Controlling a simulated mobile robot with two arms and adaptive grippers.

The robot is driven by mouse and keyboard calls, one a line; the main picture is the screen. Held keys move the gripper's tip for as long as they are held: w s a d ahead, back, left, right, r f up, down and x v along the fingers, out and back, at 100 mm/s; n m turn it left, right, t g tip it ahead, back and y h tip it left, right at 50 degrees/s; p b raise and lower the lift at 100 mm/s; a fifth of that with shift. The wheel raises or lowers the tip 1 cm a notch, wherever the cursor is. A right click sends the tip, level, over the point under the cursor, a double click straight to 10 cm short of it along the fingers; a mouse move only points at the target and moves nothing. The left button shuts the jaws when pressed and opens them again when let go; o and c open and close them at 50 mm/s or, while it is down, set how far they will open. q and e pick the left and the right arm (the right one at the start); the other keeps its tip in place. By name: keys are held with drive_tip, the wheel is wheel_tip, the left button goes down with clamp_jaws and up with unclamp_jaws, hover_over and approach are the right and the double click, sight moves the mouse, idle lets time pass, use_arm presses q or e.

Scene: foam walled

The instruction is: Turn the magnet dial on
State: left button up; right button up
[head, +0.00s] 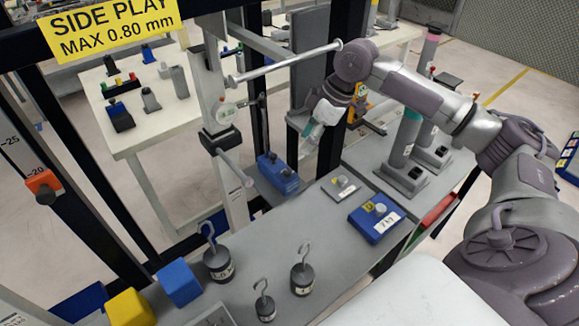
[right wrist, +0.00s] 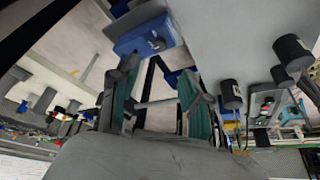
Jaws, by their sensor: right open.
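The magnet base is a blue block (head: 277,174) on the grey bench, at the foot of a dark post. A small round dial, or knob, shows on its face; its on or off setting is too small to read. A blue block with a dark round knob (right wrist: 157,43) shows ahead of the fingers in the right wrist view and looks like this base. My right gripper (head: 314,132) is open and empty, above and to the right of the base, apart from it. Its two fingers (right wrist: 156,82) spread below the blue block in the wrist view. My left gripper is not in view.
A dial gauge (head: 226,112) and horizontal rods (head: 285,63) stand near the post. Hooked weights (head: 217,264), a blue cube (head: 180,283) and a yellow cube (head: 130,308) are in front. A blue box (head: 376,218) and grey plate (head: 336,192) lie right of the base.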

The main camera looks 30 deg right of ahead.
sight(288, 171)
drive_tip(key=x, duration=1)
drive_tip(key=shift+w+a+f, duration=0.1)
drive_tip(key=shift+f, duration=0.3)
clamp_jaws()
